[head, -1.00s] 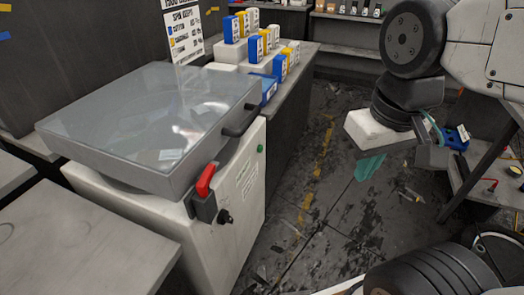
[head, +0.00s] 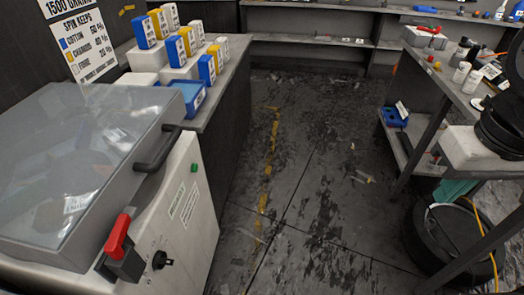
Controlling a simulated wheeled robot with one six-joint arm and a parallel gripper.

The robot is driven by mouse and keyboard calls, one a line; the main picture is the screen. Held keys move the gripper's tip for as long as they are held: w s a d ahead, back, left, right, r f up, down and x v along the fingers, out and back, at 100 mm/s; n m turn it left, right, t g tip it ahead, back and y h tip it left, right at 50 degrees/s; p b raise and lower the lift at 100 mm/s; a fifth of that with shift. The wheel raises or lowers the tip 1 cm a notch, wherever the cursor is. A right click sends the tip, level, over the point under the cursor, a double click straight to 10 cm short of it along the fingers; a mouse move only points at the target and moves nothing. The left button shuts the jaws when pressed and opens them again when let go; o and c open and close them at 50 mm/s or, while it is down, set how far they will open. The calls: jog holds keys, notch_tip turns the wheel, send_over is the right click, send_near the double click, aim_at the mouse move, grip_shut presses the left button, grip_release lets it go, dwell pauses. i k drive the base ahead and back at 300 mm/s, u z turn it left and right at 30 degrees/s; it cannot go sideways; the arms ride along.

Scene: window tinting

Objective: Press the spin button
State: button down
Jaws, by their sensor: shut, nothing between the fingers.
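A white spin machine (head: 205,215) with a clear grey-framed lid (head: 90,165) stands at the left, and the lid is down. A small green button (head: 194,167) sits on its front panel, near the top right; I take this as the spin button. A red-handled lever (head: 118,238) and a black knob (head: 160,260) are further left on the same panel.
A counter (head: 228,85) behind the machine holds blue, yellow and white boxes and a blue tray (head: 187,95). A workbench (head: 445,75) with bottles and tools stands at the right. The dark floor (head: 305,190) between them is mostly clear.

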aim_at(194, 166)
jog(key=z, duration=0.65)
jog(key=k, duration=1.05)
jog(key=u, duration=1.2)
jog(key=i, duration=1)
